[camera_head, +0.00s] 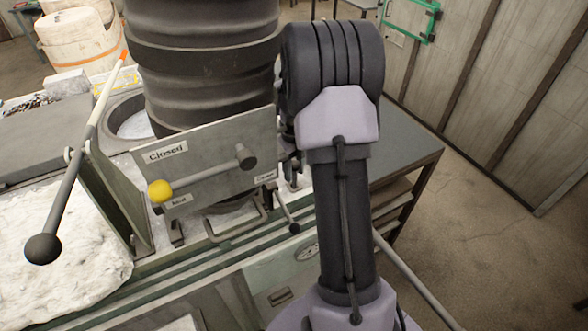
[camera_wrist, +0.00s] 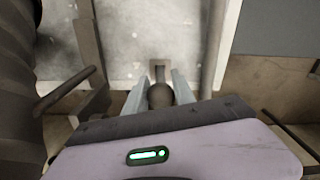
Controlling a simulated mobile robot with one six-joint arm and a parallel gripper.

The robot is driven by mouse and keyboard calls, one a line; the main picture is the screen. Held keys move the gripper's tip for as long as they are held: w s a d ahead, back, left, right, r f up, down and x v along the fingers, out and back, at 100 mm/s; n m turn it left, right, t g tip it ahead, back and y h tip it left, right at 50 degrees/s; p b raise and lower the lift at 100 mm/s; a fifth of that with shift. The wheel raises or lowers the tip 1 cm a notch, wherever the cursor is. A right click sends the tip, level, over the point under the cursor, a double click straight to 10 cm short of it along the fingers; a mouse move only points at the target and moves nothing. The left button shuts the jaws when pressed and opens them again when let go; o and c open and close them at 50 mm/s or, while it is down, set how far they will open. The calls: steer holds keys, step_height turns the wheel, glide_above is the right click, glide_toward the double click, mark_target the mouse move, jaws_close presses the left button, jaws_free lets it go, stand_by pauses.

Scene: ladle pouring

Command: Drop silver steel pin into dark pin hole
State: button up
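In the wrist view, my gripper (camera_wrist: 160,92) has its two pale fingers close against both sides of a round, dull grey-brown head. This appears to be the steel pin (camera_wrist: 160,96), seen from its top end. Its shaft is hidden below the head. Just beyond it is a small bracket with a dark square opening (camera_wrist: 159,70), which may be the pin hole. I cannot tell whether the pin is in line with it. In the head view, my arm hides the gripper and pin.
A plate marked "Closed" (camera_head: 215,145) carries a lever with a yellow knob (camera_head: 160,191). A dark ribbed column (camera_head: 203,60) stands behind it. A long ball-ended lever (camera_head: 62,205) is at left. A grey table (camera_head: 402,140) stands at right, with open floor beyond.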

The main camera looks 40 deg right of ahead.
steer(key=o, duration=0.4)
steer(key=shift+r, duration=0.1)
step_height(320, 180, up, 17)
steer(key=p, duration=0.1)
steer(key=shift+r+p, duration=0.15)
steer(key=shift+p, duration=0.2)
stand_by(0.4)
